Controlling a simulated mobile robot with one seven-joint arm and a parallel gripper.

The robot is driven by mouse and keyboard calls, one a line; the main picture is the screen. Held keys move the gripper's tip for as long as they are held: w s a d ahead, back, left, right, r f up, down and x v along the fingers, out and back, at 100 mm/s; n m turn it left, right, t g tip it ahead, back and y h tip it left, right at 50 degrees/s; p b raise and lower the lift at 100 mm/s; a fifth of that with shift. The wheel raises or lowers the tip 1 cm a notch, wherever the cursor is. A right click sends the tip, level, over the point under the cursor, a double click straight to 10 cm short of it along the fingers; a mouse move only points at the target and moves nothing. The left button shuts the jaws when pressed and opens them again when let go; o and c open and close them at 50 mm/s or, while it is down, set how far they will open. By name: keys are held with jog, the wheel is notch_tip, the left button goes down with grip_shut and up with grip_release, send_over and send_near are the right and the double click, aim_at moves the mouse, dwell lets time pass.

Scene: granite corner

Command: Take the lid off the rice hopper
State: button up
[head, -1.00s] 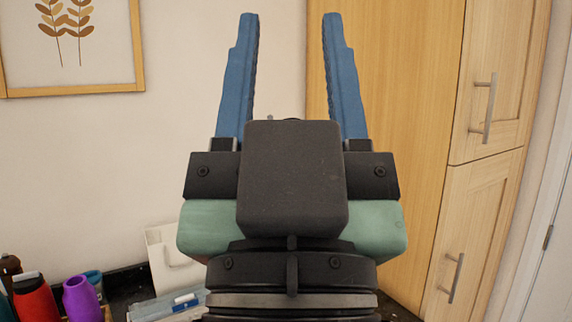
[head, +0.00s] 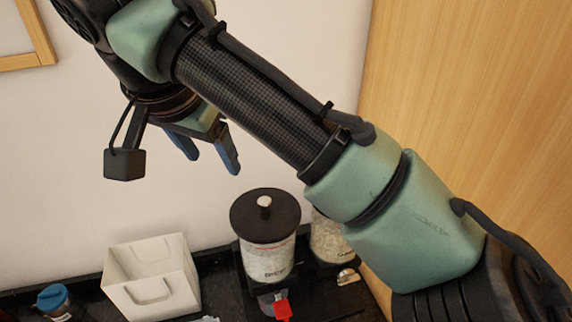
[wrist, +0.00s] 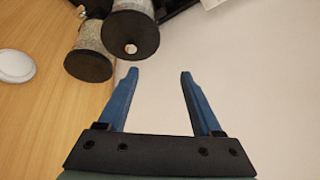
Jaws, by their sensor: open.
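A clear hopper (head: 268,263) of pale grain with a red lever stands on the dark counter in the head view; its label is too small to read surely. Its round black lid (head: 265,220) sits on top, with a light knob (head: 264,201). The lid (wrist: 142,22) also shows in the wrist view, beyond my fingertips. A second hopper (head: 328,240) stands beside it, partly behind my arm; its dark lid (wrist: 88,66) shows in the wrist view. My gripper (head: 213,163) is open and empty, above and left of the hoppers, touching nothing. Its blue fingers (wrist: 160,72) are spread apart.
A blue-capped container (head: 55,300) is further left. The wall (head: 325,60) is behind, and a wooden cabinet (head: 470,90) rises at the right. A white round thing (wrist: 15,67) shows in the wrist view.

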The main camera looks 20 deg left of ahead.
jog(key=d+m+h, duration=0.1)
jog(key=d+h, duration=0.1)
jog(key=d, duration=0.1)
send_near(264, 200)
jog(key=f, duration=0.1)
jog(key=w+f+p, duration=0.1)
jog(key=shift+f+g, duration=0.3)
jog(key=shift+g, duration=0.1)
jog(key=p+x, duration=0.1)
jog(key=x, duration=0.1)
jog(key=p+x, duration=0.1)
jog(key=x, duration=0.1)
jog(key=shift+w+d+f+p, duration=0.2)
jog(key=shift+w+p, duration=0.15)
jog(key=shift+w, duration=0.15)
jog(key=shift+w+f, duration=0.2)
jog(key=shift+f, duration=0.35)
grip_shut()
